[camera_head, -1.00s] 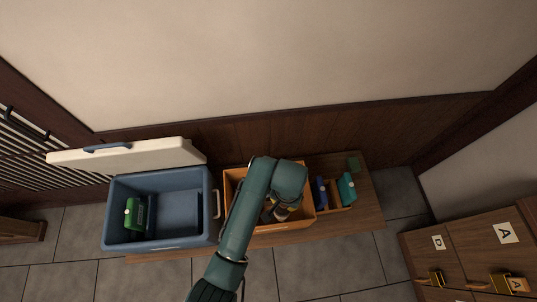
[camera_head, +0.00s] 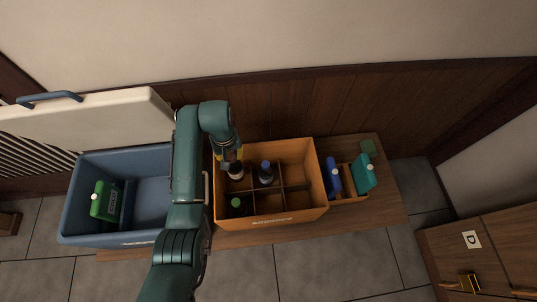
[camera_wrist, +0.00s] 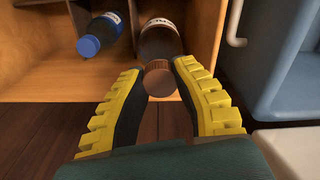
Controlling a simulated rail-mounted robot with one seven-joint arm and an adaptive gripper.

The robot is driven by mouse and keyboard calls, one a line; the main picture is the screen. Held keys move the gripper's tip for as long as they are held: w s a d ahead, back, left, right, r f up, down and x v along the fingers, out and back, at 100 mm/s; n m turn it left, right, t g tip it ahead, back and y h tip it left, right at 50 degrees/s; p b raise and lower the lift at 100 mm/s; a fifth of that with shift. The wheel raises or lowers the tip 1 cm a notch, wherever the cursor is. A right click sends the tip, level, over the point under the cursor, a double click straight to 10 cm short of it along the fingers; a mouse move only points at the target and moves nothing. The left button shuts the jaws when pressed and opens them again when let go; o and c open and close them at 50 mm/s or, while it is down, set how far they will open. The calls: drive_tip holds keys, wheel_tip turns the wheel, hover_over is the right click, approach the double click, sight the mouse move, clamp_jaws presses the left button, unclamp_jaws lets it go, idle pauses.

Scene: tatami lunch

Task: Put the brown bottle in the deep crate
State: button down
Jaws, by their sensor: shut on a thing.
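The brown bottle (camera_wrist: 160,42), with a brown cap and a white label, is between the fingers of my gripper (camera_wrist: 160,72) in the wrist view. My gripper is shut on it near the neck. In the head view my gripper (camera_head: 230,157) is at the back left of the orange divided crate (camera_head: 272,219). The bottle (camera_head: 236,172) shows just below it, at the back left compartment, partly hidden by the gripper. I cannot tell if its base touches the crate floor.
In the crate, a blue-capped bottle (camera_head: 266,173) stands right of the brown one and a green-capped bottle (camera_head: 237,206) in front. A blue cooler (camera_head: 150,168) holding a green container (camera_head: 104,201) is on the left. A small caddy (camera_head: 347,181) stands right.

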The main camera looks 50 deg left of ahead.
drive_tip(key=shift+s+a+f, duration=0.15)
drive_tip(key=shift+a+f, duration=0.05)
drive_tip(key=shift+a, duration=0.2)
wheel_tip(320, 180, down, 10)
drive_tip(key=b, duration=0.4)
drive_tip(key=shift+b, duration=0.3)
drive_tip(key=shift+f, duration=0.1)
drive_tip(key=c, duration=1)
unclamp_jaws()
drive_tip(key=shift+d+f, duration=0.1)
drive_tip(key=shift+o, duration=0.2)
wheel_tip(320, 180, up, 12)
drive_tip(key=p, duration=0.5)
drive_tip(key=shift+r, duration=0.2)
